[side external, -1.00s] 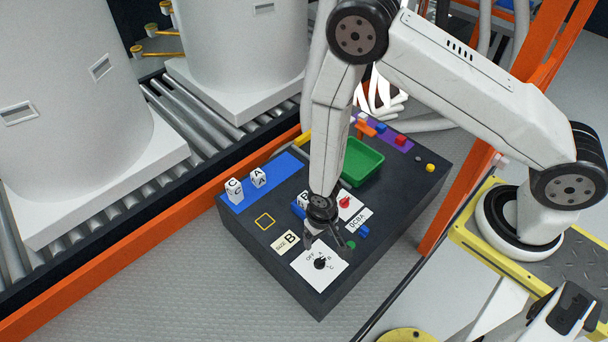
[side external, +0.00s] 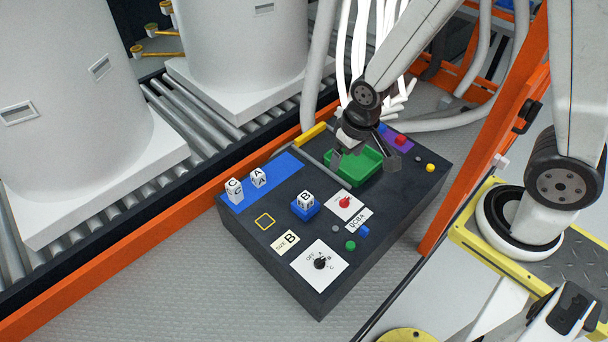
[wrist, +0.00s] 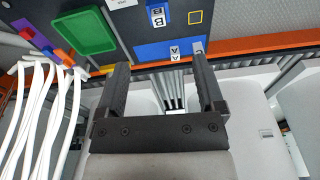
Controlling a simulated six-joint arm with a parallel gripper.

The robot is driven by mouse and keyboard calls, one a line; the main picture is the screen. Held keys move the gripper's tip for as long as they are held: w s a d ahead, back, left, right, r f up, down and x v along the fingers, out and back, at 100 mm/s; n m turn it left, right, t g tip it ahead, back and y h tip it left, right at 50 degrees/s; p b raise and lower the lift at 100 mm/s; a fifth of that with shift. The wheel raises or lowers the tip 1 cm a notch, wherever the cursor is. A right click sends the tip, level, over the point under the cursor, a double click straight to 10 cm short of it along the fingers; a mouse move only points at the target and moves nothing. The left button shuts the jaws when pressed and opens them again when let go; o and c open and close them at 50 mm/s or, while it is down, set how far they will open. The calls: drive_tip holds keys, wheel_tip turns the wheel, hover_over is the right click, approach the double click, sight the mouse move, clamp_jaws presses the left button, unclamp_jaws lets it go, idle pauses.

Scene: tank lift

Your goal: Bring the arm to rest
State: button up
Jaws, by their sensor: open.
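My gripper (side external: 367,162) is open and empty above the green tray (side external: 372,173) at the back right of the dark work table (side external: 262,238). In the wrist view the two fingers of my gripper (wrist: 160,72) stand wide apart with nothing between them. The green tray also shows in the wrist view (wrist: 82,32), to the left of the fingers. My arm is raised and bent over the back of the table.
White cubes marked C (side external: 234,190) and A (side external: 258,178) stand on a blue strip. A cube marked B (side external: 305,199) sits on a blue block. A black knob (side external: 320,263) and red knob (side external: 345,202) stand on white plates. White hoses (side external: 352,60) hang behind my gripper.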

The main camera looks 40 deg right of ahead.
drive_tip(key=s+d+r, duration=0.3)
drive_tip(key=s+r, duration=0.1)
drive_tip(key=r, duration=0.2)
drive_tip(key=shift+d+r+n+t, duration=0.2)
drive_tip(key=shift+d+n+t, duration=0.1)
drive_tip(key=shift+d+t, duration=0.1)
